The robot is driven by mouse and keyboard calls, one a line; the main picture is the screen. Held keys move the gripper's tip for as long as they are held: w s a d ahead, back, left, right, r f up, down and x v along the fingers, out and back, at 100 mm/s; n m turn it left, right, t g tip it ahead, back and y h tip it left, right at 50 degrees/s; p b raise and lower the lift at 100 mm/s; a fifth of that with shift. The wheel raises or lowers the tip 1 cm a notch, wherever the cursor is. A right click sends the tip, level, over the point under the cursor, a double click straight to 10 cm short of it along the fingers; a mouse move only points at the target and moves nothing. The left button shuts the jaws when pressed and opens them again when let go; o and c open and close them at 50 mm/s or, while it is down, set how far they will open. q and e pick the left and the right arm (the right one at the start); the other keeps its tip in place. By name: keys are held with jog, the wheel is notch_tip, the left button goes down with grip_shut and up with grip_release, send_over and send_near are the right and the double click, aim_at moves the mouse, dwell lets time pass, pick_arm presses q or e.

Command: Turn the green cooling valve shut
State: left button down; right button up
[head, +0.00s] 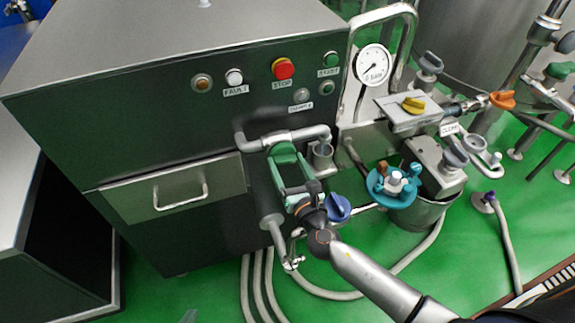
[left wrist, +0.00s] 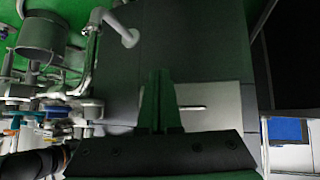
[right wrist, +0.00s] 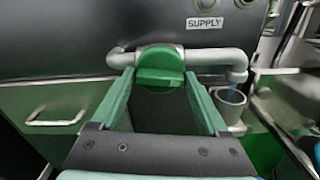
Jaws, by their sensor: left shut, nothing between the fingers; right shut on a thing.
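The green cooling valve (right wrist: 160,57) sits on a grey pipe on the front of the dark machine. In the right wrist view its grip bar looks roughly parallel to the pipe. In the head view the valve (head: 284,148) is partly hidden by my right gripper (head: 285,163). My right gripper's green fingers (right wrist: 160,76) are on both sides of the valve's grip, shut on it. My left gripper (left wrist: 157,82) is shut and empty, with its fingers together in front of the machine.
A drawer (head: 180,192) with a handle is left of the valve. A metal cup (head: 322,158) hangs just right of it. A blue knob (head: 338,208), a teal-topped bucket (head: 425,212) and hoses (head: 258,285) are near my right arm. Panel buttons, including a red stop button (head: 283,69), are above.

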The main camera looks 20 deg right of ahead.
pick_arm(q)
jog(key=f+b, duration=0.2)
jog(key=b, duration=0.1)
jog(key=f+b, duration=0.1)
jog(key=b, duration=0.1)
jog(key=shift+w+d+f, duration=0.2)
jog(key=shift+w, duration=0.05)
pick_arm(e)
jog(key=m, duration=1.6)
jog(key=o, duration=1.2)
jog(key=shift+o, duration=0.2)
pick_arm(q)
jog(key=shift+s, duration=0.1)
